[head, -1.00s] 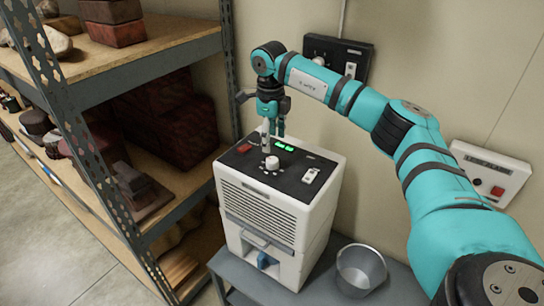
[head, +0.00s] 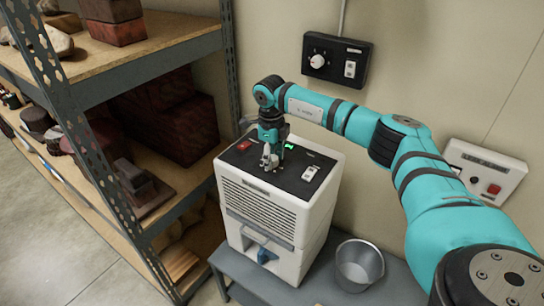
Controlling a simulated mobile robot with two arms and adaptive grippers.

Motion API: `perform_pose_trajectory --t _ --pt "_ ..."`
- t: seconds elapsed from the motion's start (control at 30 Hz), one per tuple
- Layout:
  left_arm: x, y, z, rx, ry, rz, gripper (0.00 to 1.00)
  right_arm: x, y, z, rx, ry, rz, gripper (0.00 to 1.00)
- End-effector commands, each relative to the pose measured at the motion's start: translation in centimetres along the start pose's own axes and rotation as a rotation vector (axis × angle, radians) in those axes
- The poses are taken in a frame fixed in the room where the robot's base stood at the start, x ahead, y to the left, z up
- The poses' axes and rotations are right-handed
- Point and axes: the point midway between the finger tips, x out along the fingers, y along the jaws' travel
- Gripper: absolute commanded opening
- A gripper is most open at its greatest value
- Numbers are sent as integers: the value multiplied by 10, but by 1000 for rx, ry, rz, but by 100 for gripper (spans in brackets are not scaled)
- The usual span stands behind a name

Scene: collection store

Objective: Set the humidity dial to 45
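A white dehumidifier (head: 265,205) with a black top panel stands on a low grey bench. My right gripper (head: 269,160) points down at the white dial on that panel, with its fingertips at the dial. The fingers and wrist cover most of the dial, so its setting is hidden. I cannot tell whether the fingers are closed on it. A green display (head: 289,146) shows just right of the gripper, partly covered; its digits are unreadable. My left gripper is out of view.
The panel also has a red switch (head: 244,145) and a white rocker switch (head: 310,172). A black wall box (head: 337,57) with its own dial hangs behind. A metal bucket (head: 359,265) stands right on the bench (head: 315,290). Loaded shelving (head: 185,35) stands left.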

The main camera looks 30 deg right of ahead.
Motion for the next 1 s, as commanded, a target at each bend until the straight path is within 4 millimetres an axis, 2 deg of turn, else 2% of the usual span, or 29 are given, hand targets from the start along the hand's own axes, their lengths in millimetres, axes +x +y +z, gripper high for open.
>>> perform_pose_trajectory --t 0.03,0.2,0.27,0.67,1.0 --pt "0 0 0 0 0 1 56 0 0 0 0 0 0 31" --pt "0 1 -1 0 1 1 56 0 0 0 0 0 0 9" --pt "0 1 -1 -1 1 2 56 0 0 0 0 -1 0 3" --pt "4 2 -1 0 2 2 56 0 0 0 -88 -6 -1 3" --pt "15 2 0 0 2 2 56 0 0 0 -364 -23 -1 3"
